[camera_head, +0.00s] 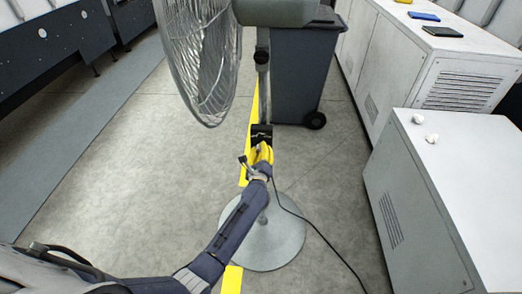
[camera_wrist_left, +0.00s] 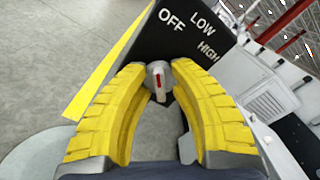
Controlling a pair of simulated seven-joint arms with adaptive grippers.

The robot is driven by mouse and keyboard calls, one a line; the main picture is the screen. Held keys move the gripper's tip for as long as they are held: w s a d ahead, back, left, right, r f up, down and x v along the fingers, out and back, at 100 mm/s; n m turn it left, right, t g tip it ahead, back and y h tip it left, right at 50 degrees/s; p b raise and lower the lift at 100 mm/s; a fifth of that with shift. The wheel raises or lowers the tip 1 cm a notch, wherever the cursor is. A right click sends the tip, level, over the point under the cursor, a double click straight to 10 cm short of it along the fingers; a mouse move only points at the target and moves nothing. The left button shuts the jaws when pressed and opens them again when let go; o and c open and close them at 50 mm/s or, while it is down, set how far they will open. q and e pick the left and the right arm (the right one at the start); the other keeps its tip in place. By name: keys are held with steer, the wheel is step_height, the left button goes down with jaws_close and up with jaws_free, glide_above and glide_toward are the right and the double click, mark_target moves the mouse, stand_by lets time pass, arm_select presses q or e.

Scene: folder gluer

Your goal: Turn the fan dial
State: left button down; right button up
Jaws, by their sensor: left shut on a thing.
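The fan (camera_head: 200,60) stands upright on a pole with a round grey base (camera_head: 262,245). Its black control box (camera_head: 261,131) is on the pole, and in the left wrist view the box (camera_wrist_left: 190,32) reads OFF, LOW and HIGH. The small grey dial (camera_wrist_left: 158,80) has a red mark and sits below the labels. I cannot tell which label the mark points to. My left gripper (camera_head: 262,151) is at the box, its yellow fingers (camera_wrist_left: 158,68) shut on the dial from both sides. In the head view the gripper hides the dial. My right gripper is not in view.
A dark wheeled bin (camera_head: 300,75) stands behind the pole. White cabinets (camera_head: 445,190) line the right side, with small white pieces and phone-like objects on top. A black cable (camera_head: 325,240) runs across the floor from the fan. The floor on the left is clear.

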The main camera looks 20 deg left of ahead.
arm_select(q)
steer(key=shift+n, duration=0.4)
steer(key=c, duration=1.5)
jaws_free()
steer(key=v, duration=1.2)
